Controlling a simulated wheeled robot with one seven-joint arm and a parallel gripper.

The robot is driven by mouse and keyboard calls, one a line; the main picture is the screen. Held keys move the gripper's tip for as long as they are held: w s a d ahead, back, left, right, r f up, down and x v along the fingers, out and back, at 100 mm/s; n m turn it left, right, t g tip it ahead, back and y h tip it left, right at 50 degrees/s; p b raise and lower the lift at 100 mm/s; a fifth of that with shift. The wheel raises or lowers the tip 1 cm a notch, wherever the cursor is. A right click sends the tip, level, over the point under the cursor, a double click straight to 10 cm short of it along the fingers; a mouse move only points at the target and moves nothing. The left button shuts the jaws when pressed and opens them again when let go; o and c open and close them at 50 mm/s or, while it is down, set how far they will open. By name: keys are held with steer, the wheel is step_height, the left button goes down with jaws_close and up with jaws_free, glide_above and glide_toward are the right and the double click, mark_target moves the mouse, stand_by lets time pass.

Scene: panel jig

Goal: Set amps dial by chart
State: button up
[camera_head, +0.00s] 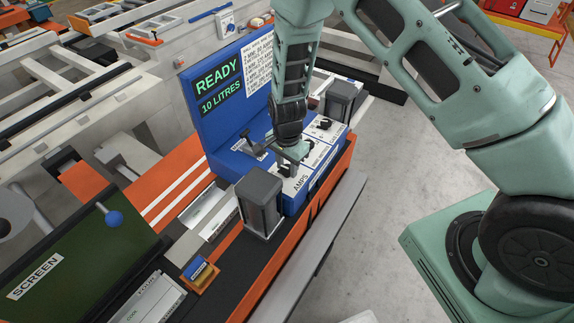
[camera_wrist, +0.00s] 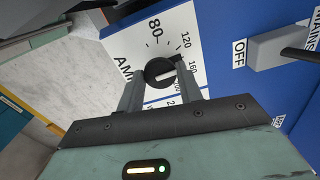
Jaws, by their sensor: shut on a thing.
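My gripper (camera_wrist: 161,76) is shut on the knob, one finger on each side. In the head view my gripper (camera_head: 290,155) reaches down to the blue panel above the AMPS label (camera_head: 301,184), and the knob is hidden.
A green-lit display (camera_head: 218,88) reads READY and 10 LITRES. In the wrist view a grey switch (camera_wrist: 278,48) beside an OFF label stands close right of the dial. Grey blocks (camera_head: 260,203) and (camera_head: 341,100) flank the panel. A blue-knobbed SCREEN panel (camera_head: 75,250) lies left.

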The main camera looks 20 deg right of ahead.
mark_target(287, 168)
steer(key=n+b, duration=0.2)
steer(key=n, duration=0.1)
steer(key=shift+w+f+n, duration=0.1)
steer(key=shift+n, duration=0.2)
steer(key=n+b, duration=0.2)
steer(key=n, duration=0.1)
steer(key=shift+n, duration=0.4)
steer(key=n+b, duration=0.1)
steer(key=n, duration=0.3)
steer(key=shift+b, duration=0.35)
steer(key=shift+n+b, duration=0.4)
steer(key=shift+n, duration=1.1)
steer(key=shift+r, duration=0.2)
steer(key=o, duration=1)
step_height(287, 168, up, 17)
steer(key=b, duration=0.3)
steer(key=shift+r, duration=0.2)
